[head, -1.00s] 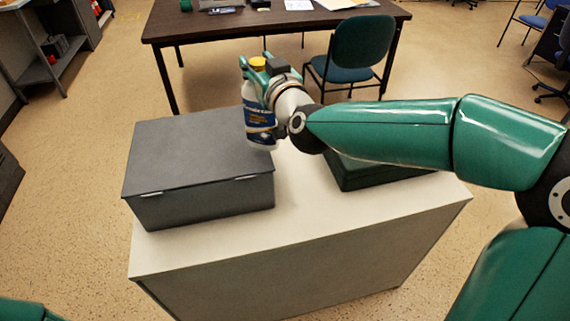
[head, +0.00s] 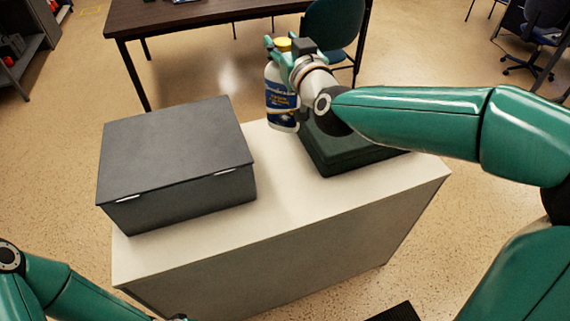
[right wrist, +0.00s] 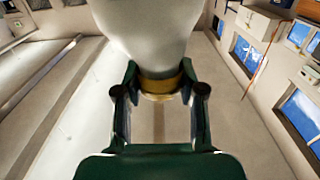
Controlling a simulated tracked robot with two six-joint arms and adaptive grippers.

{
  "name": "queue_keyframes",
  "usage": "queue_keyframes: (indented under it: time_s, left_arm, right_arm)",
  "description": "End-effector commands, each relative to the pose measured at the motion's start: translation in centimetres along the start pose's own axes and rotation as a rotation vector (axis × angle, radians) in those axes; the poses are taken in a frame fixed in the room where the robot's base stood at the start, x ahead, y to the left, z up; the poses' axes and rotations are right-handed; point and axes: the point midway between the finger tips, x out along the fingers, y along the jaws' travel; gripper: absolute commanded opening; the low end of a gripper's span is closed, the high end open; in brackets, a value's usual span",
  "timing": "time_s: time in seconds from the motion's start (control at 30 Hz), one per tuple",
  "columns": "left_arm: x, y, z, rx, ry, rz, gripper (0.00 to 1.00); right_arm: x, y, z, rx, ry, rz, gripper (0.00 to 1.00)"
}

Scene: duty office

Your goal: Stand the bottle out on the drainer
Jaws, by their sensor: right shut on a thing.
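The bottle (head: 281,97) is white with a blue label and a yellow cap. It looks upright, over the back of the pale counter. My right gripper (head: 279,62) is shut on it near the top. In the right wrist view the fingers (right wrist: 160,90) close around a yellow band, with the bottle's white body (right wrist: 150,30) beyond. I cannot tell whether the bottle's base touches the counter. I cannot make out a drainer for certain. My left arm shows at the lower left, but its gripper is out of view.
A grey lidded box (head: 175,150) stands on the left of the counter (head: 270,205). A dark green case (head: 345,150) lies on the right, partly behind my right arm. Clear counter shows between them. A dark desk (head: 190,14) and a chair (head: 335,30) stand behind.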

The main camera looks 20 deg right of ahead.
Motion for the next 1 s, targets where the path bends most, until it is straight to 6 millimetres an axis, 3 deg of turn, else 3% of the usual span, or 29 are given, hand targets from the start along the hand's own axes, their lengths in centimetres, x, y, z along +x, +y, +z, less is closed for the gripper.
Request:
queue_keyframes:
  time_s: [0.57,0.77,1.0]
  left_arm:
    - [0.1,0.0,0.0,0.000,0.000,0.000,0.37]
    - [0.7,-0.2,0.0,0.000,0.000,0.000,0.37]
    - [1.1,-0.4,0.0,0.000,0.000,0.000,0.37]
  right_arm:
    - [0.1,0.1,0.0,-0.001,0.006,-0.001,0.00]
    - [0.1,0.0,3.0,-0.001,0.001,-0.001,0.00]
    - [0.1,-0.1,8.8,-0.002,-0.001,-0.003,0.00]
